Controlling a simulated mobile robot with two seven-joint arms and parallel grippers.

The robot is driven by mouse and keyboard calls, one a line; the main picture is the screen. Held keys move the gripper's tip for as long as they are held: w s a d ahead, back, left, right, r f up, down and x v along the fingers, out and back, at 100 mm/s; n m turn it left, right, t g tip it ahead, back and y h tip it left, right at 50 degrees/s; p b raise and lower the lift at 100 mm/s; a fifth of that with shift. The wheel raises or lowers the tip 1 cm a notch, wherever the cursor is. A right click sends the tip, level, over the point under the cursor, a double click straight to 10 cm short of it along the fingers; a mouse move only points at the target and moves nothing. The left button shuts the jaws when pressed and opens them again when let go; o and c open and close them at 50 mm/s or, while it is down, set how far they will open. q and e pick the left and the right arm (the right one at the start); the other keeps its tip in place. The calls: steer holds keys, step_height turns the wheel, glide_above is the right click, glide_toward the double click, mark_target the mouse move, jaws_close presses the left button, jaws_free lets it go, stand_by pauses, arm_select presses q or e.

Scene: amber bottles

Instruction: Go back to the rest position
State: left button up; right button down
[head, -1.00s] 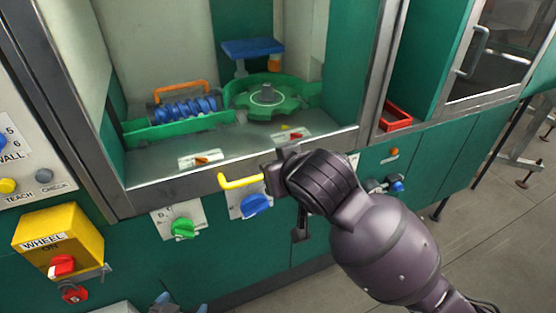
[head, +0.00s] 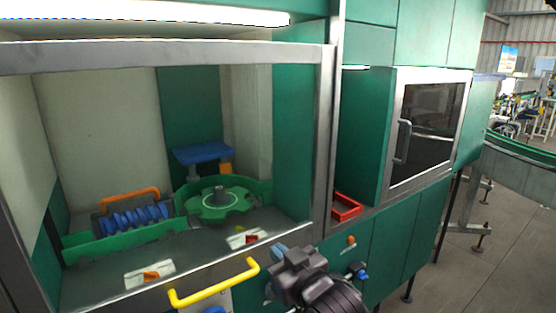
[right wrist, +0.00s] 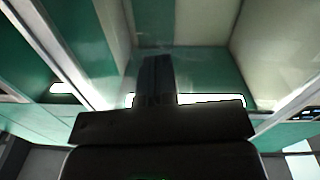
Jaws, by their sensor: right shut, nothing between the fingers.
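My right gripper (head: 282,258) is at the bottom of the head view, in front of the machine's lower front edge. It is just right of the yellow handle (head: 215,285) and does not hold it. In the right wrist view its dark fingers (right wrist: 155,80) are together with nothing between them. My left gripper is not in view. No amber bottle can be made out.
The open machine bay holds a green star wheel (head: 218,199), a blue screw (head: 135,218) and a blue platform (head: 203,153). A red tray (head: 345,207) and a cabinet door (head: 430,130) are to the right. Open floor (head: 480,270) lies at far right.

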steer(key=s+d+f+m+h, duration=0.2)
steer(key=s+d+f+h, duration=0.15)
steer(key=d+f, duration=0.6)
steer(key=s+d+f+m+h, duration=0.3)
steer(key=s+d+f, duration=0.1)
steer(key=d+f, duration=0.55)
steer(key=s+d+f+m+g+h, duration=0.1)
steer(key=s+d+f, duration=0.3)
steer(key=s+f, duration=0.3)
steer(key=s+d+f+m+g+h+b, duration=0.1)
steer(key=s+d+f+g+h, duration=0.1)
steer(key=s+d+f, duration=0.2)
steer(key=s+f, duration=0.3)
steer(key=s, duration=0.2)
steer(key=shift+d+f, duration=0.2)
steer(key=shift+f, duration=0.05)
